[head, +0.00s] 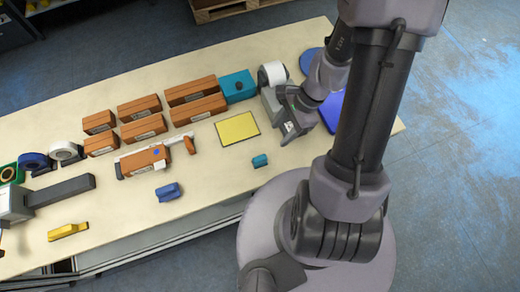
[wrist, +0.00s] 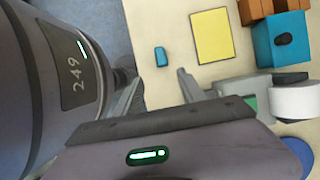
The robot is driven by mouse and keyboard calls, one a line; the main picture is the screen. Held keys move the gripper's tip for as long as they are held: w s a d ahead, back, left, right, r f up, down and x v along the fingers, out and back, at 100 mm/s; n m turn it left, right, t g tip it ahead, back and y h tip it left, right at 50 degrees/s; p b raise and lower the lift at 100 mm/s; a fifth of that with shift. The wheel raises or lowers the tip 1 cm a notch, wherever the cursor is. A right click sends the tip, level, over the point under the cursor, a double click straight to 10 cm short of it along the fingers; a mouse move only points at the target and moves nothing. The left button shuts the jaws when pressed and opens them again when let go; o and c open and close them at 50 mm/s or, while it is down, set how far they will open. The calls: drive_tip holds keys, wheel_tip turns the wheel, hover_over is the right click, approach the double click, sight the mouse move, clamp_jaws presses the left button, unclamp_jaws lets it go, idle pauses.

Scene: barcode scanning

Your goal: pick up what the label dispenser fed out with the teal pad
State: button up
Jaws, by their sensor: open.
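The teal pad (head: 260,161) is a small block lying on the near edge of the table, below the yellow sheet; it also shows in the wrist view (wrist: 161,56). The label dispenser (wrist: 229,92) is grey with a white roll (head: 272,75) at the table's right part. A small green patch shows on it in the wrist view; I cannot tell whether a label sticks out. My gripper (wrist: 156,86) is open and empty, its fingers apart. It is to the right of the pad in the head view, beside the dispenser, its fingertips unclear there. The pad is beyond the fingertips, not between them.
A yellow sheet (head: 237,128) lies left of the dispenser. A teal box with a black knob (head: 238,86) and several brown boxes (head: 140,107) stand behind. A brown-and-white item (head: 145,160), a blue block (head: 168,191) and a yellow item (head: 68,231) lie left. Table around the pad is clear.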

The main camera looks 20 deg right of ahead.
drive_tip(key=b, duration=0.6)
approach(260, 158)
drive_tip(key=x, duration=0.4)
drive_tip(key=shift+s+d+f, duration=0.15)
drive_tip(key=shift+s+f, duration=0.05)
drive_tip(key=shift+f, duration=0.15)
drive_tip(key=b+x, duration=0.3)
drive_tip(key=x, duration=0.3)
drive_tip(key=shift+w+a, duration=0.15)
drive_tip(key=shift+a, duration=0.05)
drive_tip(key=shift+r, duration=0.2)
clamp_jaws()
